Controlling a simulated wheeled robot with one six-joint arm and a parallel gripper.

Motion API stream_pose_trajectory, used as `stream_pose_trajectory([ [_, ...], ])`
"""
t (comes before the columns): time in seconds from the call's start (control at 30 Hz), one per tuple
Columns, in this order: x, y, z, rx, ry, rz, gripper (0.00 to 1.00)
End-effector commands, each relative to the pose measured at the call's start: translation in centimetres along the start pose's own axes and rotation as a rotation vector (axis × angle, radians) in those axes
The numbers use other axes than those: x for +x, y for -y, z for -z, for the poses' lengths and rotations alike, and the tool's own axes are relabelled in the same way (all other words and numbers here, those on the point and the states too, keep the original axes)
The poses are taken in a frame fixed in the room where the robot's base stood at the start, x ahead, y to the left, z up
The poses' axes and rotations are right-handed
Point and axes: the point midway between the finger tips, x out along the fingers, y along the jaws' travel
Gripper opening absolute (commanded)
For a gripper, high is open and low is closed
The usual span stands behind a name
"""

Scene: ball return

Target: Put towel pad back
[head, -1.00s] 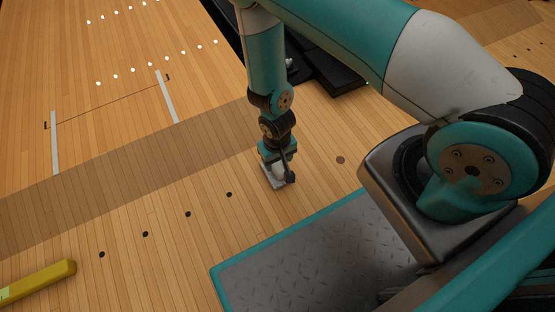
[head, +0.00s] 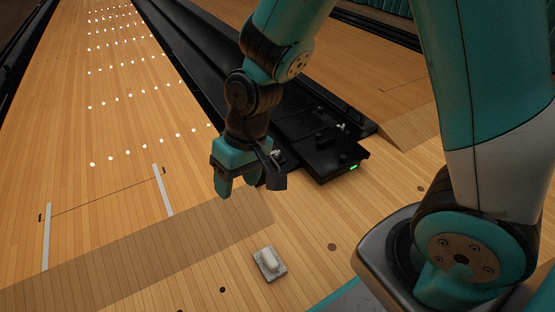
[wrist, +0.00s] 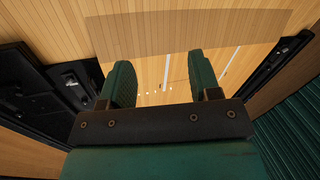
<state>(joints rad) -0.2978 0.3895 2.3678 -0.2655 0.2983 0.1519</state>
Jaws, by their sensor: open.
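The towel pad (head: 269,263), a small pale grey slab with a whitish raised block on top, lies on the wooden floor at the lower middle of the head view. My gripper (head: 236,192) is above the floor, up and to the left of the pad in the head view, and apart from it. In the wrist view my gripper (wrist: 160,80) shows two dark green fingers spread wide with nothing between them. The pad is not visible in the wrist view.
The lane floor (head: 110,215) to the left is clear. Dark dots mark the floor near the pad.

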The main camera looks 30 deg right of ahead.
Motion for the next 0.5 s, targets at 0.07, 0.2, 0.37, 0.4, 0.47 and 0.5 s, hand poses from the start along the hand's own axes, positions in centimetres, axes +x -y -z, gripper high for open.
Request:
stream_pose_trajectory([
  [0.07,-4.3,1.7,-1.5,-0.07,-0.023,0.033,0.57],
  [0.2,-9.9,3.9,-5.5,-0.203,-0.036,0.073,0.57],
  [0.37,-13.5,5.2,-9.5,-0.323,-0.044,0.089,0.57],
  [0.4,-13.9,5.4,-10.2,-0.343,-0.045,0.089,0.57],
  [0.47,-14.4,5.5,-11.0,-0.365,-0.045,0.09,0.57],
  [0.5,-14.6,5.5,-11.3,-0.375,-0.045,0.091,0.57],
])
